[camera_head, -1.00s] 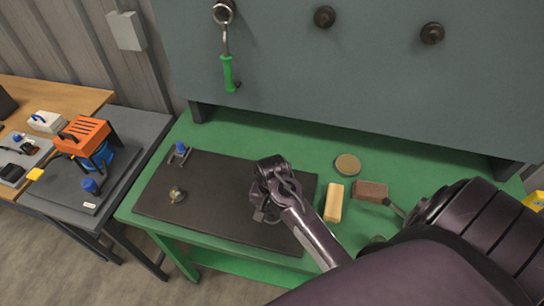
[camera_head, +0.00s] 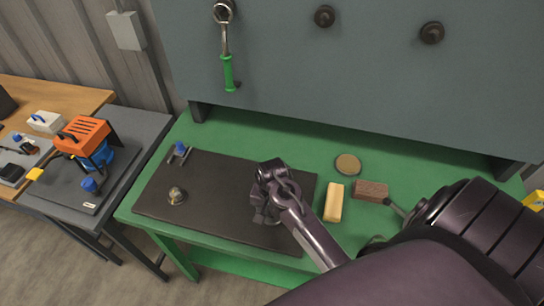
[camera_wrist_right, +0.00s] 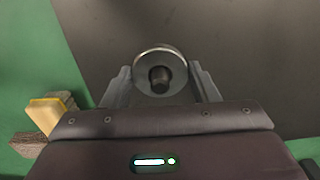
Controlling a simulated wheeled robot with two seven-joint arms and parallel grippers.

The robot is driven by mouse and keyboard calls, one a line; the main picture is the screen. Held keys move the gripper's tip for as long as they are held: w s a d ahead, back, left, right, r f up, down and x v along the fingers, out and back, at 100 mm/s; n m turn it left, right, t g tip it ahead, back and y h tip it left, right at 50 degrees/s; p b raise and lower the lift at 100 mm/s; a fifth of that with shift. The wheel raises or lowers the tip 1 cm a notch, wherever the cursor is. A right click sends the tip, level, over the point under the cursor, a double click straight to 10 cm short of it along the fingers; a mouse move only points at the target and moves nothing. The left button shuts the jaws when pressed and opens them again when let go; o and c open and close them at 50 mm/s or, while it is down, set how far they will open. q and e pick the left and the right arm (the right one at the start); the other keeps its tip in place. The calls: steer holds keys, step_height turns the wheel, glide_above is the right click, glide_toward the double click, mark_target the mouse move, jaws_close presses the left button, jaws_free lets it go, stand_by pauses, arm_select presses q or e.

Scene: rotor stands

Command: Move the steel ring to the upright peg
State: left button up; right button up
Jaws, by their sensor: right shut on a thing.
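My right gripper (camera_head: 262,216) is over the right half of the dark mat in the head view, where its own body hides what it holds. In the right wrist view, the steel ring (camera_wrist_right: 140,62) sits between the two fingers of the gripper (camera_wrist_right: 161,85), which is shut on it. A dark round post end (camera_wrist_right: 160,79) shows inside the ring's opening; I cannot tell how far the ring is along it. A small metal stand with a bright round top (camera_head: 177,195) is on the left part of the mat. My left gripper is not in view.
The dark mat (camera_head: 215,175) lies on a green bench (camera_head: 290,140). A blue-topped clamp (camera_head: 180,152) is at its back left corner. A yellow block (camera_head: 334,202), a brown brush (camera_head: 371,190) and a round disc (camera_head: 347,164) lie right of it. The mat's middle is clear.

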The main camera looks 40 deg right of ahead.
steer(key=shift+f, duration=0.65)
steer(key=shift+f, duration=0.1)
steer(key=o, duration=1.5)
steer(key=shift+c, duration=0.2)
steer(key=shift+r, duration=4.5)
